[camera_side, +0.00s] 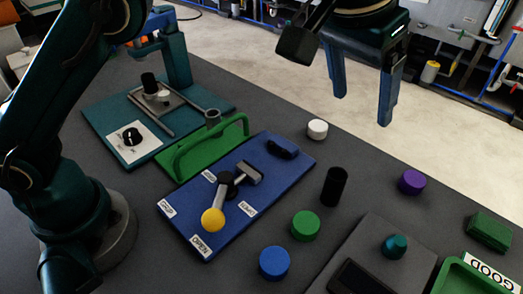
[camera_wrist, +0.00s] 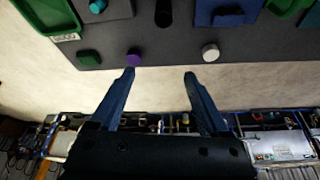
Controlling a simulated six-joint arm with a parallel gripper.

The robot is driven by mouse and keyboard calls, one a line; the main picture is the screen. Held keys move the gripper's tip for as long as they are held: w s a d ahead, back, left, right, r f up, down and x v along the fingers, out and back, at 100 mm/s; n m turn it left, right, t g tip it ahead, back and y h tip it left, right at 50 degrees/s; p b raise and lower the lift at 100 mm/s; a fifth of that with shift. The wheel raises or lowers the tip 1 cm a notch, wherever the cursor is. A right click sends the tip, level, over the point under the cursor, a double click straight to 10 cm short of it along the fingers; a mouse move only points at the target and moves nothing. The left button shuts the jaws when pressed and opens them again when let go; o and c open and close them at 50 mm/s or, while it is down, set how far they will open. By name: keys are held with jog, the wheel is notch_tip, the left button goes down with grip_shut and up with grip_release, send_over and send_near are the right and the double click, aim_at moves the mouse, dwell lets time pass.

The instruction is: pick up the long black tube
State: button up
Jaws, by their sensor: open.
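The long black tube (camera_side: 334,187) stands upright on the grey table, between the blue board and the purple disc in the side view. In the wrist view the black tube (camera_wrist: 163,14) shows at the top edge, partly cut off. My gripper (camera_side: 362,108) is open and empty, high above the table's far edge in the side view. In the wrist view the two blue fingers of my gripper (camera_wrist: 159,72) are spread apart, and the tube lies beyond the gap between their tips, well clear of them.
Near the tube are a white disc (camera_side: 317,129), a green disc (camera_side: 305,225), a blue disc (camera_side: 274,262) and a purple disc (camera_side: 411,182). A blue board (camera_side: 262,197) with a yellow-knobbed lever lies left. A green block (camera_side: 489,231) and green tray (camera_side: 447,281) are right.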

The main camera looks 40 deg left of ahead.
aim_at(337, 171)
notch_tip(337, 171, down, 15)
jog(key=shift+x, duration=2.5)
grip_shut()
